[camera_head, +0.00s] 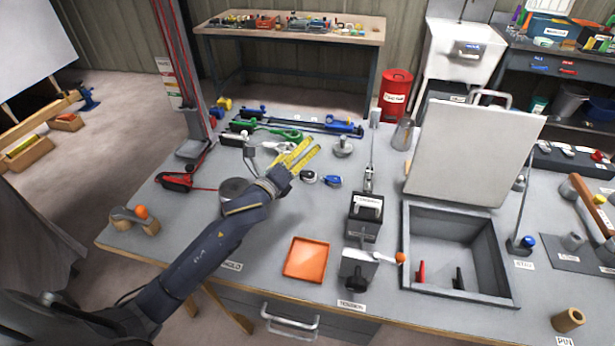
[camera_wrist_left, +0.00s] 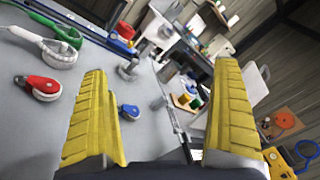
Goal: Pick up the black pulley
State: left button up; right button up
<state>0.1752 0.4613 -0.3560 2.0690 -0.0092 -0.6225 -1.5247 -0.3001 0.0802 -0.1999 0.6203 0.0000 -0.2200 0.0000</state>
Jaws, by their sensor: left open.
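No clearly black pulley stands out in either view. A dark, round, thick disc (camera_head: 236,190) lies on the bench just left of my left wrist and partly behind it; I cannot tell whether it is a pulley. The wrist view shows a red pulley (camera_wrist_left: 42,86) and the blue pulley (camera_wrist_left: 130,111). My left gripper (camera_wrist_left: 165,85) has its yellow fingers apart, with nothing held between them, above the bench. My right gripper is out of view.
Green (camera_head: 292,136) and white looped pieces lie behind the gripper. An orange tray (camera_head: 306,259) sits in front, and a vise-like block (camera_head: 366,214) is to the right. A grey open box (camera_head: 408,240) with its lid raised stands further right.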

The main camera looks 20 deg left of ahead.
pick_arm(q)
jog(key=s+d+f+m+g, duration=0.1)
jog(key=s+d+f+m, duration=0.2)
jog(key=s+d+m, duration=0.1)
jog(key=a+f+m+g+y, duration=0.1)
jog(key=f, duration=0.2)
jog(key=s+a+f+m+g+y, duration=0.1)
jog(key=a+f, duration=0.1)
jog(key=f, duration=0.1)
jog(key=a+f+m+g+y, duration=0.1)
jog(key=a+f, duration=0.1)
jog(key=f, duration=0.1)
jog(key=shift+s+y, duration=0.3)
jog(key=shift+s, duration=0.05)
jog(key=shift+w+a+f, duration=0.15)
jog(key=shift+w+f, duration=0.05)
jog(key=shift+f, duration=0.05)
send_near(304, 175)
jog(key=x, duration=0.5)
jog(key=shift+w+d+f, duration=0.1)
jog(key=shift+d+f, duration=0.1)
jog(key=shift+f, duration=0.05)
jog(key=shift+x, duration=2.65)
jog(key=shift+a+r, duration=0.15)
jog(key=c, duration=1.3)
jog(key=shift+c, duration=0.2)
